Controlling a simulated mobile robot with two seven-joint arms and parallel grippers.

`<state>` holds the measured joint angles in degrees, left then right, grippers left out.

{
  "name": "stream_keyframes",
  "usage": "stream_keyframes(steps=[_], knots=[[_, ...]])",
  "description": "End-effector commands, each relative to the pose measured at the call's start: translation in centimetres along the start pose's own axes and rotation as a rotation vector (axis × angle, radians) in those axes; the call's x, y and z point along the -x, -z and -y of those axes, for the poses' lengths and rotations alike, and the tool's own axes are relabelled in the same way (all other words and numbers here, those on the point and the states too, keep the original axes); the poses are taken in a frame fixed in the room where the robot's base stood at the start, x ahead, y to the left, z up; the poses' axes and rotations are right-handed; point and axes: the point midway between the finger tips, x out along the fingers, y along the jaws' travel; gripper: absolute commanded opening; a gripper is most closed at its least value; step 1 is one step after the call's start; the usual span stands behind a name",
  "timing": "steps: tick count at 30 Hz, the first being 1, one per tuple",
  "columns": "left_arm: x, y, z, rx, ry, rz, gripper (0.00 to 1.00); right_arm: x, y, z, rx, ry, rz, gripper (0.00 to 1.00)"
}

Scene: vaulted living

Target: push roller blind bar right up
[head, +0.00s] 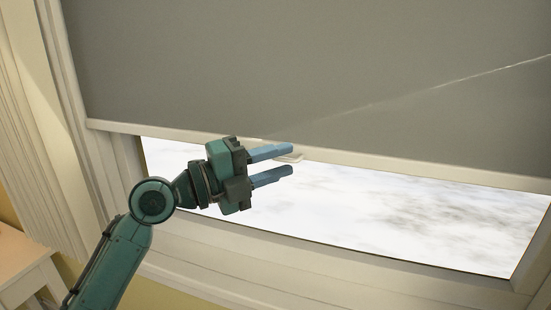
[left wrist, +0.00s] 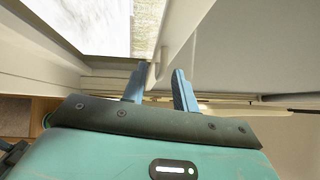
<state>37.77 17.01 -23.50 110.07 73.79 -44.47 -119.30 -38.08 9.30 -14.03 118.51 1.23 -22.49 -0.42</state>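The grey roller blind (head: 300,70) hangs most of the way down over the window. Its pale bottom bar (head: 420,170) runs across the window, sloping down to the right in the head view. A small pale tab (head: 294,157) sits at the bar's lower edge. My left gripper (head: 290,159) is open, one finger above the other, with its tips at the tab. In the left wrist view the two blue fingers (left wrist: 159,70) stand apart, with a pale edge showing between them. I cannot tell whether they touch it. My right gripper is in neither view.
Bright window glass (head: 400,215) shows below the bar, above the pale sill (head: 290,270). A pale curtain (head: 38,120) hangs at the left beside the window frame. A white table (head: 25,262) stands at the lower left.

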Motion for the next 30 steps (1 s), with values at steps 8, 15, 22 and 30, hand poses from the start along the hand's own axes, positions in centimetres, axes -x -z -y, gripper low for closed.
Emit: stream_keyframes(steps=[8,15,22,30], knots=[[0.03,0.01,-0.01,0.0,0.0,0.0,0.17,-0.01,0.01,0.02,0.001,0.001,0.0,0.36],[0.05,0.01,-0.02,0.001,0.0,0.0,0.0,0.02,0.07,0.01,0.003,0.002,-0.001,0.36],[0.05,0.01,-0.02,0.001,0.0,0.0,0.0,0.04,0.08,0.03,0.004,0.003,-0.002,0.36],[0.05,-0.09,0.09,0.0,0.0,0.0,0.0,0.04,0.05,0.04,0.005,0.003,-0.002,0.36]])
